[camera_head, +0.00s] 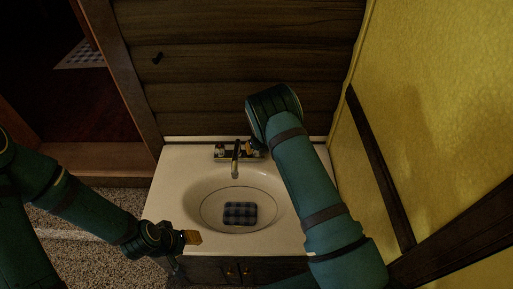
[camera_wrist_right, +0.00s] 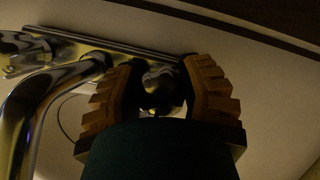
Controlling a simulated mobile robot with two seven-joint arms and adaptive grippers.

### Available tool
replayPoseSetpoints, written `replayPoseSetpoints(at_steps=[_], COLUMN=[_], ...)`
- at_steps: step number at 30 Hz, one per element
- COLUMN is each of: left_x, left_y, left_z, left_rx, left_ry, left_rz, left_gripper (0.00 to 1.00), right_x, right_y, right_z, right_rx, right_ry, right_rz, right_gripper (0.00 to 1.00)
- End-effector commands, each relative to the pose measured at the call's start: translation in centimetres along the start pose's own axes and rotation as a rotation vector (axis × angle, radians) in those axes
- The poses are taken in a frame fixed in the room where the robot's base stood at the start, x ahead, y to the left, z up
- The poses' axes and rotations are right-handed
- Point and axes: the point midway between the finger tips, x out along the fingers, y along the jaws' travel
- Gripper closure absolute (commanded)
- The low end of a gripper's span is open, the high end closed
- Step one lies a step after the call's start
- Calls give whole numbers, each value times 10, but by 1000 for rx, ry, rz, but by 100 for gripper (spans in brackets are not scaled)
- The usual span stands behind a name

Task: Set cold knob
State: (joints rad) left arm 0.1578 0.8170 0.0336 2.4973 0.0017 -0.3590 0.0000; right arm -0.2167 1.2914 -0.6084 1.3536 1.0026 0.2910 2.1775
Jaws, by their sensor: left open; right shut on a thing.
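The faucet (camera_head: 236,152) is shiny metal and stands at the back of the white sink; its curved spout also shows at the left of the right wrist view (camera_wrist_right: 38,108). The cold knob (camera_wrist_right: 160,82), a rounded metal handle on the faucet's right side, sits between the wooden-looking fingers of my right gripper (camera_wrist_right: 162,95). The gripper is shut on it. In the head view my right arm hides most of this knob. The other knob (camera_wrist_right: 20,55) is left of the spout. My left gripper (camera_head: 192,238) is open and empty by the counter's front left corner.
A dark checked sponge or cloth (camera_head: 240,213) lies in the basin (camera_head: 205,190). A dark cabinet (camera_head: 240,268) is under the white counter (camera_head: 172,180). A plank wall (camera_head: 200,75) stands behind and a yellow wall (camera_head: 440,100) at right. Carpet (camera_head: 85,225) is open at left.

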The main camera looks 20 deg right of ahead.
Motion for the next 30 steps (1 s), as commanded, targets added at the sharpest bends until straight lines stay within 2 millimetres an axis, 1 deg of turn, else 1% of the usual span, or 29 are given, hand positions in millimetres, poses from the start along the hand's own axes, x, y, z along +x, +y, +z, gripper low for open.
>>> replayPoseSetpoints(at_steps=[23, 24, 26, 30], left_x=[0, 0, 0, 0], left_y=[0, 0, 0, 0], left_z=[0, 0, 0, 0], left_rx=[0, 0, 0, 0], left_ry=[0, 0, 0, 0], left_rz=[0, 0, 0, 0], left_gripper=[53, 53, 53, 53], right_x=[0, 0, 0, 0], right_y=[-1, -1, -1, -1], right_z=[1, 1, 1, 1], right_rx=[-1, -1, -1, -1], right_ry=[-2, -2, -2, -2], right_rz=[-2, -2, -2, -1], right_gripper=[96, 51, 30, 29])
